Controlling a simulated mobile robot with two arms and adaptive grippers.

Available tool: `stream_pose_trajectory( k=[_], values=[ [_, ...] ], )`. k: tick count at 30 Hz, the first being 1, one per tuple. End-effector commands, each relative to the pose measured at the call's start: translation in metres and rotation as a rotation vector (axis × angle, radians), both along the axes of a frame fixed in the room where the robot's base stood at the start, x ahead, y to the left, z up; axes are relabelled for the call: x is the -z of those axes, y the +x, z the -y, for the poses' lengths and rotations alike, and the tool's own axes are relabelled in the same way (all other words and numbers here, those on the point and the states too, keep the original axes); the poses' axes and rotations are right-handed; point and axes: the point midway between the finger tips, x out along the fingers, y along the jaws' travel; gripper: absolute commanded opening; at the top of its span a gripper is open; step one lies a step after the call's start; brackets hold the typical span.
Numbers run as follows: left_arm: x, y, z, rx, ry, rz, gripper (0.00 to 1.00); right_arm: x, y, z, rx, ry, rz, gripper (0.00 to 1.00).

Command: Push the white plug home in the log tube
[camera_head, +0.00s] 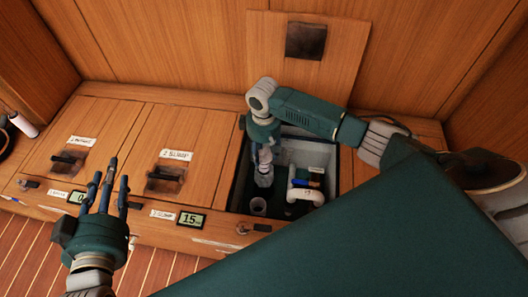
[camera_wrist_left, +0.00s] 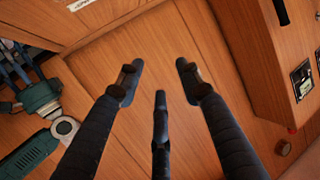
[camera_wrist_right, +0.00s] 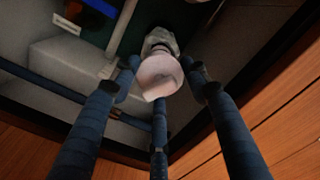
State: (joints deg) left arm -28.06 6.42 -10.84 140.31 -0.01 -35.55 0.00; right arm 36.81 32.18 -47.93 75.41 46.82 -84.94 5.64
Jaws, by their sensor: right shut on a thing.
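My right gripper (camera_head: 263,157) reaches down into the open locker. In the right wrist view its fingers (camera_wrist_right: 160,92) are closed around a white, round-ended piece (camera_wrist_right: 158,76), which looks like the white plug. A pale, faceted part lies just beyond it; I cannot tell if it belongs to the plug. In the head view the held pale piece (camera_head: 264,180) hangs below the fingers.
A white pipe fitting (camera_head: 304,192) with a blue part stands right of the held piece in the locker. The raised lid (camera_head: 340,60) leans at the back. Closed lids with dark latches (camera_head: 166,179) lie left. Small displays (camera_head: 191,219) line the front edge.

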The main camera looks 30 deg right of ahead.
Motion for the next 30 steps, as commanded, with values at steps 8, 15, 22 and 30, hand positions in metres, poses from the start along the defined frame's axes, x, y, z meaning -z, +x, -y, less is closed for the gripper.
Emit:
stream_pose_trajectory(
  k=[8, 15, 22, 30],
  values=[
    [0.0, 0.0, 0.0, 0.0, 0.0, 0.002, 0.36, 0.0, 0.0, 0.0, 0.0, 0.0, 0.0, 0.14],
    [0.003, -0.001, -0.001, 0.0, 0.003, -0.015, 0.36, 0.0, 0.0, 0.0, 0.0, 0.0, 0.0, 0.14],
    [0.01, -0.004, -0.002, -0.001, 0.01, -0.046, 0.36, 0.0, 0.0, 0.0, 0.0, 0.0, 0.001, 0.14],
    [0.018, -0.008, -0.003, -0.004, 0.019, -0.082, 0.36, 0.0, 0.0, 0.0, 0.0, 0.001, 0.001, 0.14]
  ],
)
